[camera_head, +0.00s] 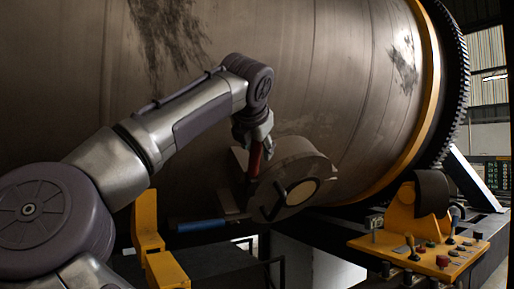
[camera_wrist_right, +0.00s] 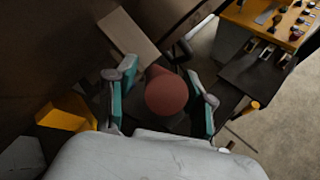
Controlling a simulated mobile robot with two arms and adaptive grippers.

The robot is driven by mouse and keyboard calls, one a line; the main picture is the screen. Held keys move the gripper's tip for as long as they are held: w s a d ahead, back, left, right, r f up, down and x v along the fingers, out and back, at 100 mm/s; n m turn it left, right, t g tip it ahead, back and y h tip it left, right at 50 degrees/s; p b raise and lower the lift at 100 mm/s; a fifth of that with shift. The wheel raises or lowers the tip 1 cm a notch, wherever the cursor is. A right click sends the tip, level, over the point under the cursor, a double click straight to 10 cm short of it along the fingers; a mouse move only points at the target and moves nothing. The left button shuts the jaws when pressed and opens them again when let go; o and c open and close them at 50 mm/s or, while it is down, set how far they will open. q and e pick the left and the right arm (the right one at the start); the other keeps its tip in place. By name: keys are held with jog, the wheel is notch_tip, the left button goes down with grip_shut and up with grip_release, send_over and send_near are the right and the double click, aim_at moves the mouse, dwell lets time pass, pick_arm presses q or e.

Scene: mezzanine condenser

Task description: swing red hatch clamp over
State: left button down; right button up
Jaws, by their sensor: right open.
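The red hatch clamp (camera_head: 256,158) stands up from the round hatch (camera_head: 297,150) on the large drum. Its rounded red end (camera_wrist_right: 166,95) faces the camera in the right wrist view. My right gripper (camera_head: 254,138) is at the clamp's top end. In the wrist view its two teal-padded fingers (camera_wrist_right: 162,78) are apart, one on each side of the red end. A gap shows on the right; on the left I cannot tell whether the pad touches. The clamp's lower end is partly hidden. My left gripper is not in view.
The drum (camera_head: 330,75) fills the back. A blue handle (camera_head: 200,225) sticks out left below the hatch. Yellow brackets (camera_head: 147,225) stand at lower left. A yellow control panel (camera_head: 425,250) with knobs is at lower right. Open floor shows right in the wrist view.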

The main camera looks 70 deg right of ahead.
jog(key=v, duration=1.1)
jog(key=shift+a+r, duration=0.15)
jog(key=shift+a, duration=0.1)
jog(key=shift+s, duration=0.1)
